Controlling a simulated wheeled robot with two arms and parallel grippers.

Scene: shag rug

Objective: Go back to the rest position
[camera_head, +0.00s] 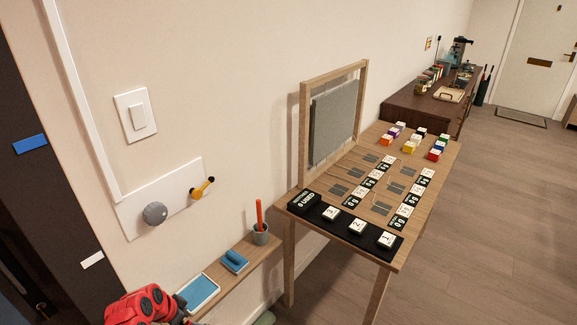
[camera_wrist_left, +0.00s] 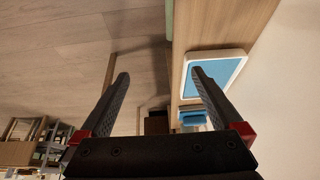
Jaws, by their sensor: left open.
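My left gripper (camera_wrist_left: 160,74) is open in the left wrist view, with its two dark fingers wide apart. No object shows between the fingers. The red part of my left arm shows at the bottom left of the head view, close to a narrow wooden shelf (camera_head: 262,246). The fingertips are not clear in the head view. A white tray with a blue inside (camera_head: 199,292) lies on the shelf beside the arm, and it also shows beyond the right finger in the left wrist view (camera_wrist_left: 232,68). My right gripper is not in view.
A wooden table (camera_head: 408,262) with number blocks and a grey upright panel (camera_head: 333,122) stands right of the shelf. A blue block-like item (camera_head: 235,261) and a grey cup with a red stick (camera_head: 260,236) are on the shelf. Wall switches and knobs are above. Floor at right is clear.

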